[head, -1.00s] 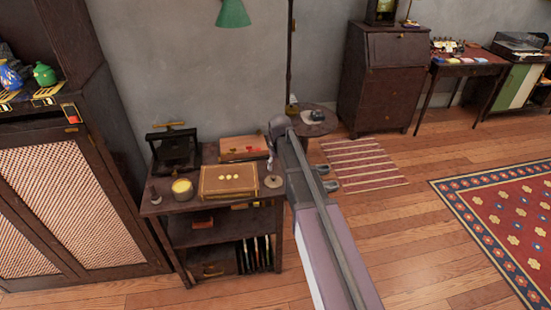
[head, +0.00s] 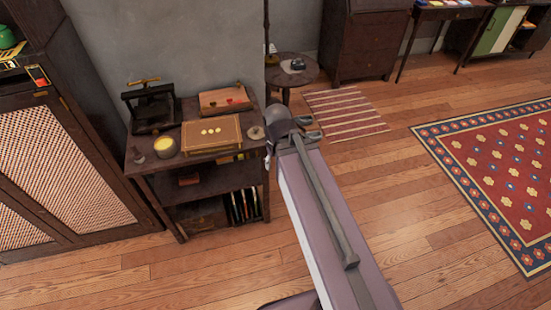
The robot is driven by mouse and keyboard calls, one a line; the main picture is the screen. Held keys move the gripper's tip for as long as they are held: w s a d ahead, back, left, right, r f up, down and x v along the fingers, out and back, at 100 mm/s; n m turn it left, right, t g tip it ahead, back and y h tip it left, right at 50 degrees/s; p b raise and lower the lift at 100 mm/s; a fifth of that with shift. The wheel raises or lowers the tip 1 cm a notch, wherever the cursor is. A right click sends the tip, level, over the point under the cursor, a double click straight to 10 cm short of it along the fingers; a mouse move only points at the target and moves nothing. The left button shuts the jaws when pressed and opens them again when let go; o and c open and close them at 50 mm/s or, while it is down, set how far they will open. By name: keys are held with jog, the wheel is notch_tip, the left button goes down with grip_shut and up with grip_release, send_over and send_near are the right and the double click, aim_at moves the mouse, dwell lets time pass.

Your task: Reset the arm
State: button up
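My arm reaches up from the bottom edge of the head view to a rounded dark joint near the middle. The part of the arm beyond that joint is mostly hidden behind it. My gripper and its fingers do not show, so I cannot see whether it holds anything. The arm overlaps the right edge of a dark wooden shelf table (head: 175,180) in the picture; I cannot tell the gap between them.
The table carries a black press (head: 150,108), a yellow candle (head: 165,147), a flat box (head: 211,134) and a reddish box (head: 224,100). A latticed cabinet (head: 65,170) stands left. Slippers (head: 312,134), a striped mat (head: 345,112) and a patterned rug (head: 500,170) lie right. Foreground floor is clear.

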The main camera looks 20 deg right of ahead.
notch_tip(320, 180, up, 2)
jog(key=shift+r+p, duration=0.1)
jog(key=shift+p, duration=0.95)
